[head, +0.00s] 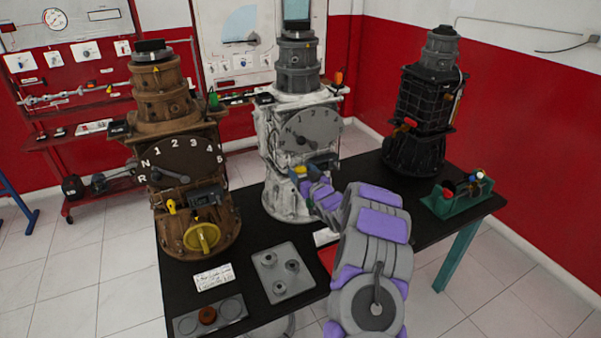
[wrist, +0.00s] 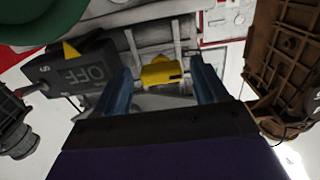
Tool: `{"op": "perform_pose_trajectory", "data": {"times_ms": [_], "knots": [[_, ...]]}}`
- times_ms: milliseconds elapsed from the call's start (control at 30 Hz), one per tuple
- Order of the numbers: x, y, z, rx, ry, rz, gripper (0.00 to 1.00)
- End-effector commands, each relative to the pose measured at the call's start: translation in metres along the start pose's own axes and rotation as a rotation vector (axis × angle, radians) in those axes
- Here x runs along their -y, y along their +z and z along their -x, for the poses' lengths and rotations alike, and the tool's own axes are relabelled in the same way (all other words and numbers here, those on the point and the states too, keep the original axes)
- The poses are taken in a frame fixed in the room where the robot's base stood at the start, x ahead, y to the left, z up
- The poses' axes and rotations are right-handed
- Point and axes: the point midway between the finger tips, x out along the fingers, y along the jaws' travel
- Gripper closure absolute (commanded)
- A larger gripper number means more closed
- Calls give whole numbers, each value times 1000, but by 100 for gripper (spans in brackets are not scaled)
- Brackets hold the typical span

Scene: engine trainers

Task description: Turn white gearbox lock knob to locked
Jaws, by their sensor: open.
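The white gearbox (head: 272,140) stands upright on the black table, with a grey numbered dial on its front. Its yellow lock knob (head: 298,172) is low on the front, under the dial. In the wrist view the yellow knob (wrist: 160,74) shows between the two blue fingers of my gripper (wrist: 163,70). The fingers are open, one on each side of the knob; I cannot tell whether they touch it. In the head view my gripper (head: 314,188) is at the front of the white gearbox, partly hidden by my arm.
A dark box marked OFF (wrist: 75,72) is close beside one finger. The brown gearbox (head: 180,110) stands left and a black gearbox (head: 425,105) right. A grey plate with pegs (head: 270,262) and a green tray (head: 452,206) are on the table (head: 250,232).

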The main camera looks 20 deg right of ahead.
Motion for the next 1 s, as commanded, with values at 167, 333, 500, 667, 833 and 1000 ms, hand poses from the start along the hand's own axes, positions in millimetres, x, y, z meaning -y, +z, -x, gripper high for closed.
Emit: {"op": "perform_pose_trajectory", "data": {"times_ms": [167,333,500,667,833,1000], "knots": [[1,1,-12,2,0,0,28],[1,0,-16,1,0,-1,28],[0,0,-16,1,0,-2,28],[0,0,-16,1,0,-2,39],[0,0,-16,1,1,-1,55],[0,0,-16,1,1,-2,72]]}}
